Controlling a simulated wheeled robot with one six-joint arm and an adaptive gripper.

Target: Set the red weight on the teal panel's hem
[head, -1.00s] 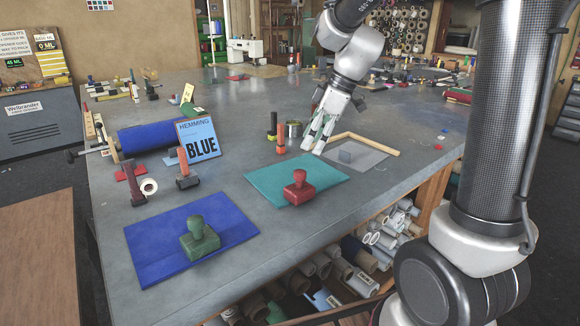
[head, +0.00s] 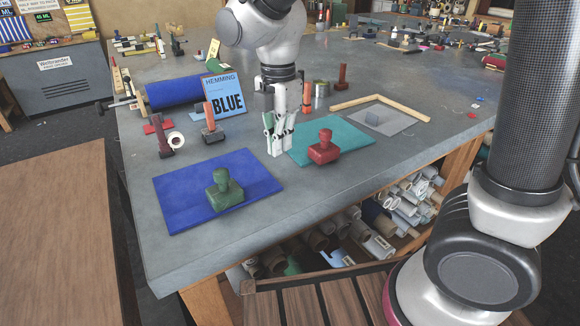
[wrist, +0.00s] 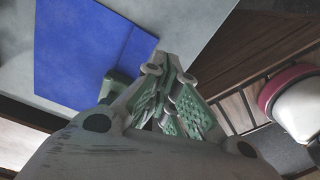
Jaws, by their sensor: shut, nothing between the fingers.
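The red weight (head: 325,148), a block with a knobbed handle, stands upright on the front edge strip of the teal panel (head: 349,135) in the head view. The green weight (head: 224,190) stands on the right front part of the blue panel (head: 176,203). My gripper (head: 278,152) is between the two panels, left of the red weight and apart from it, pointing down. Its fingers are shut and empty. In the wrist view my gripper (wrist: 167,62) shows beside the blue panel (wrist: 84,52); the green weight (wrist: 117,86) is partly hidden behind a finger.
A "HEMMING BLUE" card (head: 226,95) and a blue roll (head: 174,92) stand behind the blue panel. Hand tools (head: 211,128) and a white tape roll (head: 176,140) are nearby. A grey sheet (head: 382,120) lies right of the teal panel. The table's front edge is close.

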